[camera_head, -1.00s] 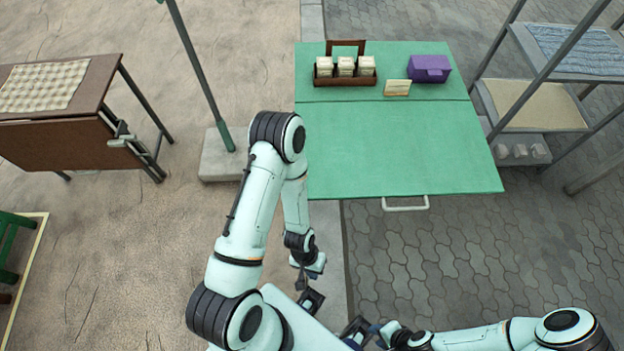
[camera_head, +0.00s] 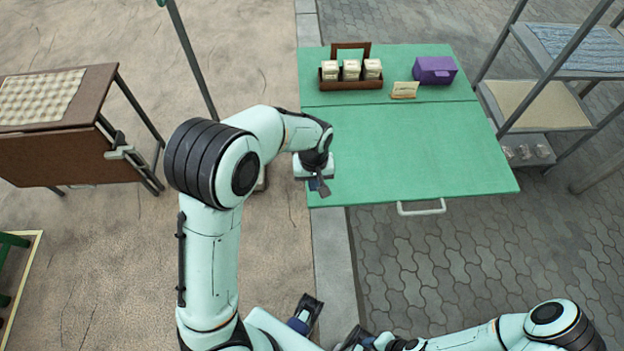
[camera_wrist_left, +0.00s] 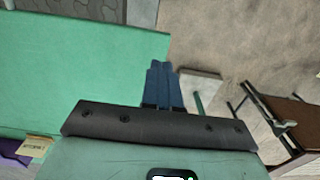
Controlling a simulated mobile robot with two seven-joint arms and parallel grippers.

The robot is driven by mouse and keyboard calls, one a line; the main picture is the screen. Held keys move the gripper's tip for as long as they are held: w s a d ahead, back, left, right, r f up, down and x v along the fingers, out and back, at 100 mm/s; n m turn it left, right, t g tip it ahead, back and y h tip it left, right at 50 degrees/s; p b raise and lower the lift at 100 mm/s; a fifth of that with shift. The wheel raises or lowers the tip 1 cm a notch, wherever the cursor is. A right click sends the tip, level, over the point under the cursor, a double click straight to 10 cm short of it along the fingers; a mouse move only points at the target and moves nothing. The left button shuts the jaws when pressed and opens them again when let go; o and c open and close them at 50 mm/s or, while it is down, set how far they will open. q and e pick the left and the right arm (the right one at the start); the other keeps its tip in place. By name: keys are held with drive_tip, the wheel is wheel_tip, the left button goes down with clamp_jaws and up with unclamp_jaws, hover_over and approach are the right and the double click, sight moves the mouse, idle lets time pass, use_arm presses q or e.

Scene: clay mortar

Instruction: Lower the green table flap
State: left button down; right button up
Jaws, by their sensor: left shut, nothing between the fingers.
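The green table flap (camera_head: 410,150) is the front panel of the green table. It lies level with the rear top (camera_head: 430,92), past a thin seam. A pale handle (camera_head: 421,208) hangs at its front edge. In the head view my left gripper (camera_head: 320,187) is at the flap's front left corner and covers part of it; contact cannot be told. In the left wrist view its blue fingers (camera_wrist_left: 162,85) are together and empty, beside the flap's edge (camera_wrist_left: 90,70). My right gripper (camera_head: 355,337) is partly cut off at the bottom; its fingers are unclear.
A wooden caddy with white boxes (camera_head: 350,82), a card (camera_head: 404,90) and a purple box (camera_head: 435,70) stand on the rear top. A shelf rack (camera_head: 545,100) stands right, a brown table (camera_head: 60,155) left. Paving in front of the flap is clear.

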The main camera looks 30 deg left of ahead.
sight(313, 203)
use_arm(q)
wheel_tip(313, 203, down, 10)
drive_tip(key=shift+r+b, duration=0.25)
drive_tip(key=shift+b, duration=0.5)
